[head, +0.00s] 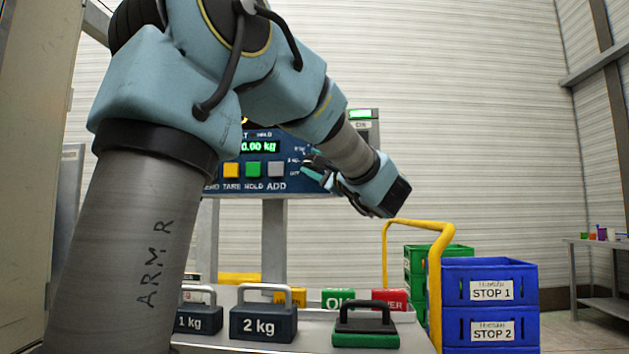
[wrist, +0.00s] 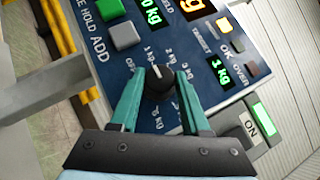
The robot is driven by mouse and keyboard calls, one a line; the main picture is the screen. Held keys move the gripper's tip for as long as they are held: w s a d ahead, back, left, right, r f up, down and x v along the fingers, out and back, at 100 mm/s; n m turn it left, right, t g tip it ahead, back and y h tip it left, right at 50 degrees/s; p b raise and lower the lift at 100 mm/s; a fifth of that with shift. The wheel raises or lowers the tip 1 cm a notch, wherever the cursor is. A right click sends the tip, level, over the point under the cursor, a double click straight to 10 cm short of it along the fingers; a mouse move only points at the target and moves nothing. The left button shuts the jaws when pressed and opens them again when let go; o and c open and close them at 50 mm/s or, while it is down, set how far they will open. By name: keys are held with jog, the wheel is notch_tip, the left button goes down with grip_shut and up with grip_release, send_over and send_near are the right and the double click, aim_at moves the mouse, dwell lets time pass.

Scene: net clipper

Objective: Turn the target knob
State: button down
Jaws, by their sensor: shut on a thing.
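The target knob (wrist: 159,80) is a round black dial with a light pointer mark, on the dark blue scale panel (wrist: 207,85). Printed kg labels and an OFF mark ring it. My gripper (wrist: 160,74) has its teal fingers on both sides of the knob, shut on it. The pointer faces the upper part of the wrist view, near the 1 kg and 2 kg labels. The TARGET display (wrist: 219,72) reads 1 kg in green. In the head view my gripper (head: 318,172) reaches the panel's right side, and the knob is hidden there.
Beside the knob are a grey ADD button (wrist: 123,36) and a lit ON box (wrist: 255,126). Blue crates (head: 490,300) stand right.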

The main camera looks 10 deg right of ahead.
jog(key=shift+w+d+f+m+t+h+b, duration=0.1)
jog(key=shift+m+t+h+b, duration=0.3)
jog(key=shift+m+t+b, duration=0.65)
jog(key=shift+m, duration=0.25)
jog(key=c, duration=0.8)
grip_release()
jog(key=o, duration=0.4)
jog(key=shift+w, duration=0.15)
jog(key=shift+o, duration=0.2)
jog(key=b+v, duration=0.1)
jog(key=v, duration=1)
